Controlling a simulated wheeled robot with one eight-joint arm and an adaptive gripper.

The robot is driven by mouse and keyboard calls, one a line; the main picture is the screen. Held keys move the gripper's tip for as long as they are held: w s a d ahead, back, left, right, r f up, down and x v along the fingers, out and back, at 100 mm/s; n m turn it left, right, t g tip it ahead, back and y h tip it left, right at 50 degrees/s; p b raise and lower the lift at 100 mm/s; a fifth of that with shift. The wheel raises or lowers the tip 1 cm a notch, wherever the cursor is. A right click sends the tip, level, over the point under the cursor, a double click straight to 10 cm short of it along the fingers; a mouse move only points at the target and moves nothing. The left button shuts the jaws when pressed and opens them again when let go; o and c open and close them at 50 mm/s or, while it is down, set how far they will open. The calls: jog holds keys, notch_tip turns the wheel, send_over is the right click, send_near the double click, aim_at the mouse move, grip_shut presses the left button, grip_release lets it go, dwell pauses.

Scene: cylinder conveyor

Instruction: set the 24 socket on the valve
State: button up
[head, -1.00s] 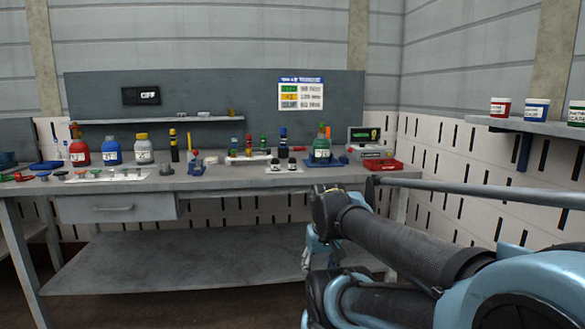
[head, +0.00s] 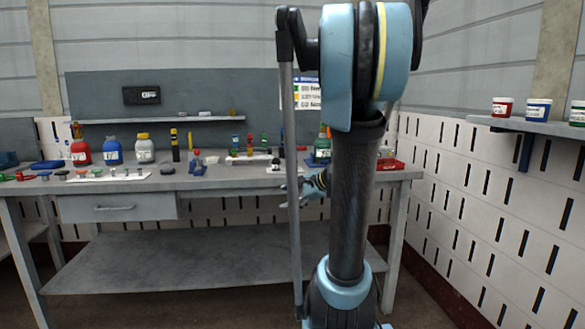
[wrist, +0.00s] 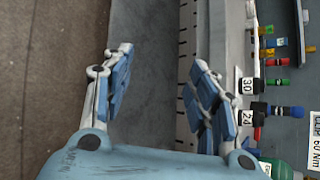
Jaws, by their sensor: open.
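My gripper (wrist: 160,66) is open and empty, with a blue finger on each side in the wrist view. In the head view, part of it (head: 315,186) shows below the bench's front edge, partly behind my arm. The 24 socket (wrist: 247,117) is a dark piece with a white "24" label, right of my right finger and apart from it. A similar socket labelled 30 (wrist: 247,86) stands beside it. In the head view the sockets are small dark pieces on the bench, their numbers too small to read. I cannot clearly make out the valve.
A red tray (head: 391,164) lies at the right end. A wall shelf (head: 540,128) carries several tubs. My arm hides part of the bench.

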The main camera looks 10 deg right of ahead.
jog(key=w+d+r+m+t+y, duration=0.1)
jog(key=w+d+r+m+t, duration=0.2)
jog(key=w+d+m, duration=0.4)
jog(key=m+t, duration=0.4)
jog(key=m, duration=0.2)
send_near(296, 161)
jog(key=x, duration=0.7)
jog(key=shift+s+a, duration=0.2)
jog(key=shift+d+x, duration=0.15)
jog(key=shift+x, duration=1.25)
jog(key=shift+d+x, duration=0.15)
jog(key=shift+x, duration=1.2)
jog(key=shift+w, duration=0.15)
jog(key=c, duration=1.2)
